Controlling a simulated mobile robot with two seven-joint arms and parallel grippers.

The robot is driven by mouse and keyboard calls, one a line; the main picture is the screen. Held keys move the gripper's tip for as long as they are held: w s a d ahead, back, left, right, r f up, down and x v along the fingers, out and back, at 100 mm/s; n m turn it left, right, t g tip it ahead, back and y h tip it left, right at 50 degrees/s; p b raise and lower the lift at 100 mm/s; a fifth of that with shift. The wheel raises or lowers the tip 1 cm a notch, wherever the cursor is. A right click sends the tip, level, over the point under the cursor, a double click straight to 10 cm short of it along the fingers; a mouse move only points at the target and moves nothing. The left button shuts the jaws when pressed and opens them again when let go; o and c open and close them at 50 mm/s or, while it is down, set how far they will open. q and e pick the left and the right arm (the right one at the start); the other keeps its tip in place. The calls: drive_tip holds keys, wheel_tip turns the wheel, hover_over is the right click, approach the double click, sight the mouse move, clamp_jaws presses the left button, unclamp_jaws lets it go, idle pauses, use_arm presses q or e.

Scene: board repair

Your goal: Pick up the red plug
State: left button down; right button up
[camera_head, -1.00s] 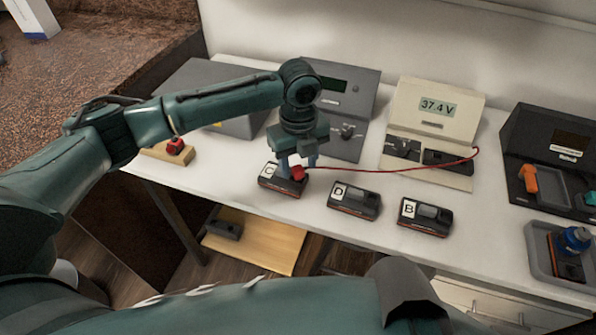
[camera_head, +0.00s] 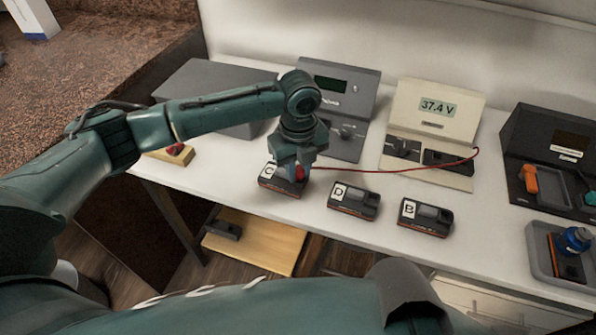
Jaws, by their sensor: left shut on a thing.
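The red plug (camera_head: 300,172) sits at the top of battery block C (camera_head: 283,185), at the end of a thin red cable (camera_head: 400,169) that runs to the beige meter (camera_head: 434,112) reading 37.4 V. My left gripper (camera_head: 292,172) points down over block C and is shut on the red plug, its fingers partly covering it. I cannot tell whether the plug still touches the block. My right gripper is not in view.
Blocks D (camera_head: 352,201) and B (camera_head: 425,217) stand to the right of C. A grey device (camera_head: 341,92) stands behind. A second red item (camera_head: 176,149) is on a wooden block (camera_head: 181,157) at left. A grey tray (camera_head: 541,261) stands at far right.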

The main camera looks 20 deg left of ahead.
sight(303, 171)
use_arm(q)
drive_tip(key=shift+r, duration=0.1)
wheel_tip(303, 171, up, 9)
drive_tip(key=shift+r+p, duration=0.1)
drive_tip(key=shift+p, duration=0.25)
drive_tip(key=shift+r, duration=0.35)
drive_tip(key=s+d+p, duration=0.1)
drive_tip(key=d+p, duration=0.4)
drive_tip(key=d, duration=1.1)
drive_tip(key=shift+d+p, duration=0.35)
drive_tip(key=shift+p, duration=0.05)
idle(0.4)
drive_tip(key=shift+f, duration=0.1)
